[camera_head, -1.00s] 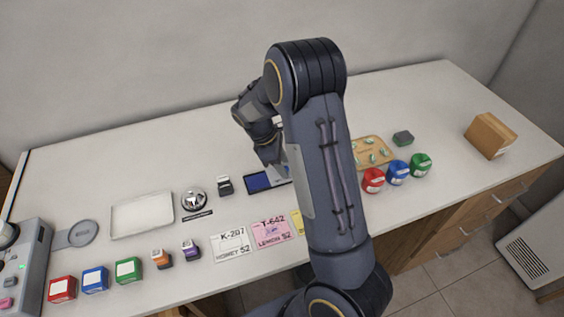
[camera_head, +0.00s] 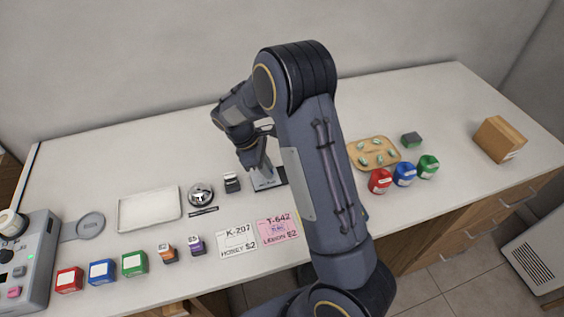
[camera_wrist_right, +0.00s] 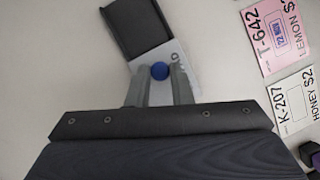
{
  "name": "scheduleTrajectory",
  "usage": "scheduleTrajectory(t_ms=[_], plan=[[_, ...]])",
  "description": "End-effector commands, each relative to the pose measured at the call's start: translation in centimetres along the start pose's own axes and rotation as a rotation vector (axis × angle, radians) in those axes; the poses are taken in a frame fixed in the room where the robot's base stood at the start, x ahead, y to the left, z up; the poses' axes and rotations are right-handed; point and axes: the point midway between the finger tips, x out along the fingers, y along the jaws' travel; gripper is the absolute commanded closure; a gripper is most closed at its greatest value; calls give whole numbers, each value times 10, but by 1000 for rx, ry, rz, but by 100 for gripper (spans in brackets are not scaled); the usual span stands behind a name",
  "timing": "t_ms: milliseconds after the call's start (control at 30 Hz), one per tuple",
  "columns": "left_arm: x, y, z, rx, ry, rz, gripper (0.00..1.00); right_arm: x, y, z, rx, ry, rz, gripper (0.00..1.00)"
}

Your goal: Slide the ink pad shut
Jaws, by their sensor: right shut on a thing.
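The ink pad (camera_head: 282,176) lies on the counter near the middle in the head view. Its pale grey lid (camera_head: 265,183) covers the left part, and no blue ink face shows. A dark recessed part shows to its right; in the right wrist view this dark part (camera_wrist_right: 138,27) extends beyond the pale lid (camera_wrist_right: 183,60). My right gripper (camera_head: 259,170) is over the lid. In the wrist view its fingers (camera_wrist_right: 159,78) are shut on the lid's round blue knob (camera_wrist_right: 159,71). My right arm hides some of the pad's surroundings. My left gripper is not in view.
A white tray (camera_head: 150,226) is farther left.

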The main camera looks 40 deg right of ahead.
Motion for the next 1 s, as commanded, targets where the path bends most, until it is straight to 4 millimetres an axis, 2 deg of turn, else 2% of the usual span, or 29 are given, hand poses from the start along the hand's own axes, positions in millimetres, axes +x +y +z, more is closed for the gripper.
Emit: scheduleTrajectory(t_ms=[333, 367, 500, 533, 833, 1000], plan=[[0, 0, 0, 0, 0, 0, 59, -4, -2, -7, 0, 4, 2, 100], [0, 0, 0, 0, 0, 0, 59, -4, -3, -7, 0, 5, 2, 79], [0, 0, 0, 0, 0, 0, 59, -3, -3, -6, 0, 4, 1, 61], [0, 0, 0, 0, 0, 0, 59, -3, -2, -6, 0, 3, 1, 59], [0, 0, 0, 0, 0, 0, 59, -5, -2, -5, 1, 1, 2, 59], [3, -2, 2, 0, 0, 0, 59, -27, -2, -7, 0, 5, 5, 59]])
